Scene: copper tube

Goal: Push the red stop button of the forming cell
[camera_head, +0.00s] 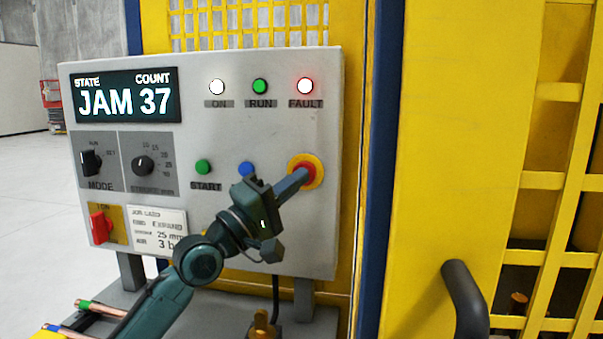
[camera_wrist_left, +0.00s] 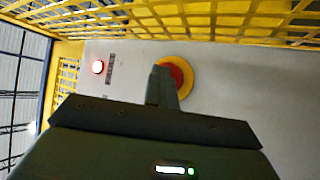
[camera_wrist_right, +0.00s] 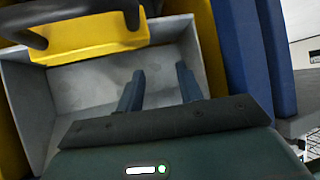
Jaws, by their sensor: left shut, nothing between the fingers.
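The red stop button (camera_head: 308,161) sits in a yellow ring (camera_head: 320,172) on the right side of the grey control panel (camera_head: 230,130). My left gripper (camera_head: 301,177) is shut and empty, and its fingertips overlap the button's lower left part. In the left wrist view the button (camera_wrist_left: 178,74) and yellow ring (camera_wrist_left: 190,78) show just behind and right of the shut fingertips (camera_wrist_left: 161,70). I cannot tell whether the tips touch the button. My right gripper (camera_wrist_right: 160,70) is open and empty, with its fingers above a grey bin (camera_wrist_right: 85,85); it is outside the head view.
The display (camera_head: 124,97) reads JAM 37 and the red fault lamp (camera_head: 305,86) is lit. Green (camera_head: 203,167) and blue (camera_head: 246,168) buttons lie left of the stop button. A blue post and yellow guard (camera_head: 450,130) stand right of the panel.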

